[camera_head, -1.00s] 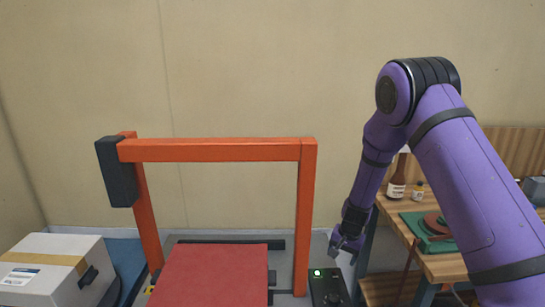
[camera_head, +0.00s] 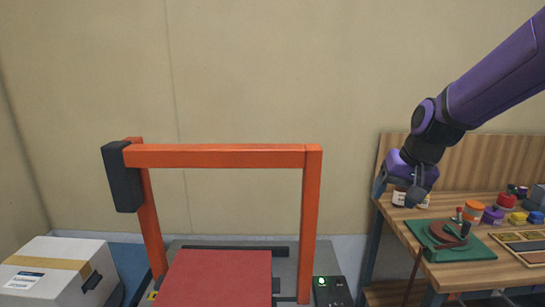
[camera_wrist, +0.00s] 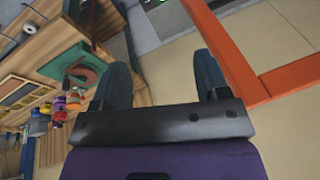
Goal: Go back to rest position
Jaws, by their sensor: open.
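My gripper (camera_head: 404,190) is raised at the right in the head view, in front of the left end of the wooden workbench. Its dark fingers also show in the wrist view (camera_wrist: 163,75), spread apart with nothing between them. The purple arm comes in from the upper right. The gripper partly hides bottles on the bench.
An orange gantry frame (camera_head: 225,156) stands over a red plate (camera_head: 217,280) at left centre. A control box (camera_head: 332,292) with a green light is beside it. A white carton (camera_head: 55,268) sits far left. The bench (camera_head: 462,272) holds a green mat (camera_head: 478,250) and several jars.

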